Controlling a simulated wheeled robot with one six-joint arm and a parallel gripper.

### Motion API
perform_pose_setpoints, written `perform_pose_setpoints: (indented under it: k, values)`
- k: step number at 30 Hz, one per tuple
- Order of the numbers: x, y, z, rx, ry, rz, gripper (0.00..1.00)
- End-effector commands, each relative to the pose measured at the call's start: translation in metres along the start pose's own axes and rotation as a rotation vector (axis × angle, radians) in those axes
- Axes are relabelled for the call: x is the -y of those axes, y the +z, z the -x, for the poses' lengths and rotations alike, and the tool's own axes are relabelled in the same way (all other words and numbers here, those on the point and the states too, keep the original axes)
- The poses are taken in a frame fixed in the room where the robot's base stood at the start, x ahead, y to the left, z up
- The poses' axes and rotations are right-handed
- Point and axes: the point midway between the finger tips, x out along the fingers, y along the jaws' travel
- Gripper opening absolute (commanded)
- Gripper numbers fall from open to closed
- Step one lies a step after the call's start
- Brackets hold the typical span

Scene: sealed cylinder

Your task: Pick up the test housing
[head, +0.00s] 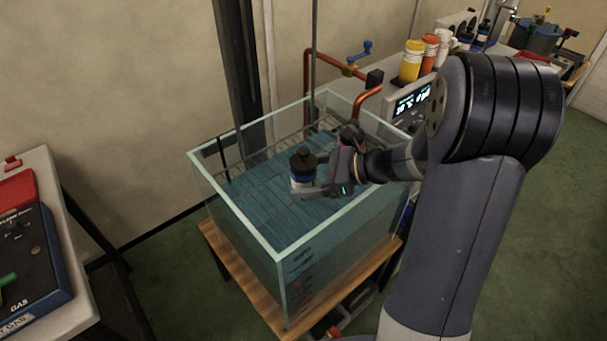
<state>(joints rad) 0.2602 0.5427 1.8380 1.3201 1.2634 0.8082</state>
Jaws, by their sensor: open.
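A small cylinder with a black top and a white and blue band, which looks like the test housing (302,168), stands upright over the wire rack in the glass water tank (281,257). Whether it rests on the rack or higher is hard to tell. My gripper (316,172) is open and reaches in from the right over the tank.
The tank's glass walls rise around the rack, and a dark vertical post (240,75) stands behind it. Copper pipe (309,75) with a blue-handled valve (360,50) is at the back. A bench with yellow (411,62) and orange containers is behind my arm. A gas unit (35,265) is at left.

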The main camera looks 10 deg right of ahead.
Motion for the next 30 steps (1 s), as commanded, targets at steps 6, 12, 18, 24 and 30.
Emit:
perform_pose_setpoints:
  k: [6, 12, 18, 24, 30]
  values:
    - [-0.0003, -0.0001, -0.0124, 0.000, -0.001, 0.000, 0.81]
    - [-0.0002, -0.0001, -0.0120, 0.000, -0.001, 0.000, 0.77]
    - [-0.0002, 0.0000, -0.0119, -0.001, -0.001, 0.000, 0.60]
    - [-0.0002, 0.0000, -0.0118, -0.001, -0.001, 0.000, 0.44]
    - [-0.0002, 0.0000, -0.0118, 0.000, -0.001, 0.000, 0.28]
